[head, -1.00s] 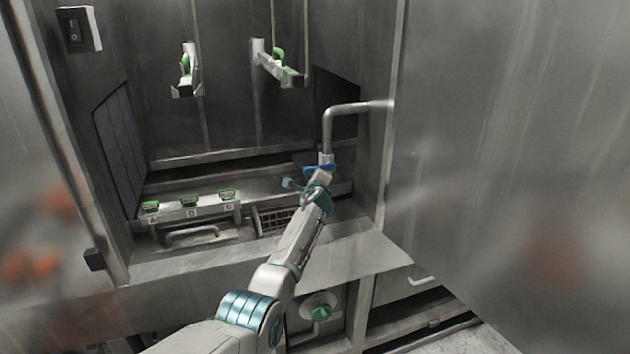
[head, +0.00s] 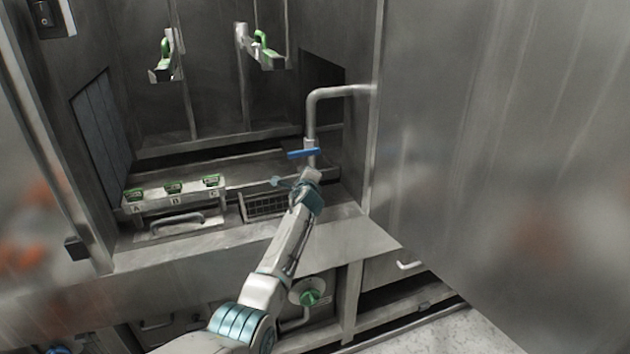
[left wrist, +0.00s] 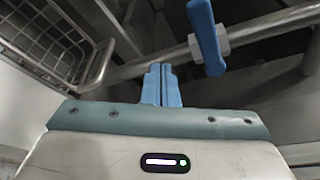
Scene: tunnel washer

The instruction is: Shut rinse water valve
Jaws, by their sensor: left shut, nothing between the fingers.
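The valve's blue lever handle (head: 303,154) sits on the grey vertical pipe (head: 311,120) and lies crosswise to it. In the left wrist view the blue handle (left wrist: 207,38) also crosses the pipe (left wrist: 260,28) at a nut. My left gripper (head: 312,173) is just below and in front of the handle in the head view. In the left wrist view its blue fingers (left wrist: 161,84) are together and empty, with a gap between them and the handle to their right. My right gripper is out of view.
A wire basket (head: 268,206) stands left of the pipe. Levers marked A, B and C (head: 173,187) sit farther left. Two green-handled valves (head: 265,52) hang above. A steel panel (head: 480,140) fills the right side. A green knob (head: 311,297) is below my arm.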

